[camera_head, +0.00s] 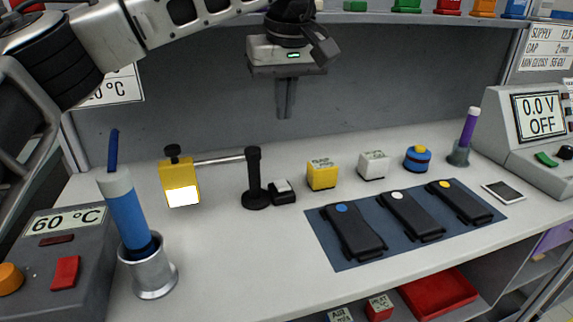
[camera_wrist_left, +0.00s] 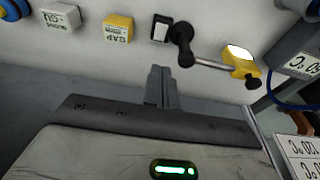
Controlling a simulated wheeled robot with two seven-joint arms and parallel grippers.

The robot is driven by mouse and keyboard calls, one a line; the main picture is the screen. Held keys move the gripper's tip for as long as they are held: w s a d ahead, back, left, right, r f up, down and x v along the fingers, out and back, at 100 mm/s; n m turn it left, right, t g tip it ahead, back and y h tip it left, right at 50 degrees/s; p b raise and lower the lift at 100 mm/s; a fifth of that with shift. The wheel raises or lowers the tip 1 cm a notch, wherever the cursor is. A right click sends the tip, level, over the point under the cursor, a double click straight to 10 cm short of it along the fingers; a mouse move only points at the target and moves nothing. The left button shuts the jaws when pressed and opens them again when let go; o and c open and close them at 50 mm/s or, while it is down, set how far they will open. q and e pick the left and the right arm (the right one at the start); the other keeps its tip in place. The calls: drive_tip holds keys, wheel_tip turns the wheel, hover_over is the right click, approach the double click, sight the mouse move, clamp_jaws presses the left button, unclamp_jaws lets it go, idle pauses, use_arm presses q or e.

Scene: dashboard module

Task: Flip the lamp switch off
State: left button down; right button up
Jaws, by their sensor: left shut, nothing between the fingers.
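The lamp has a yellow head (camera_head: 180,180) with a bright white panel, joined by a metal rod to a black post (camera_head: 254,180). Beside the post's base sits a small black switch (camera_head: 283,192) with a pale rocker. The left wrist view also shows the switch (camera_wrist_left: 160,27), next to the black post, and the yellow lamp head (camera_wrist_left: 241,62) with its glowing panel. My left gripper (camera_head: 285,114) is shut and empty, pointing down above and behind the switch, apart from it. Its closed fingers (camera_wrist_left: 160,75) also show in the left wrist view. My right gripper is out of view.
A yellow block (camera_head: 322,176), a white block (camera_head: 373,165) and a blue round item (camera_head: 417,159) stand right of the switch. A dark mat (camera_head: 340,256) holds black devices in front. A blue tool in a metal cup (camera_head: 152,278) stands left. Bare counter lies before the switch.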

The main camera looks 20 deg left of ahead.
use_arm(q)
hover_over(283, 185)
drive_tip(key=f, duration=1.2)
drive_tip(key=shift+s+d+f, duration=0.1)
drive_tip(key=shift+s+f, duration=0.15)
drive_tip(key=shift+s, duration=0.05)
drive_tip(key=shift+s+d+f, duration=0.1)
drive_tip(key=shift+f, duration=0.6)
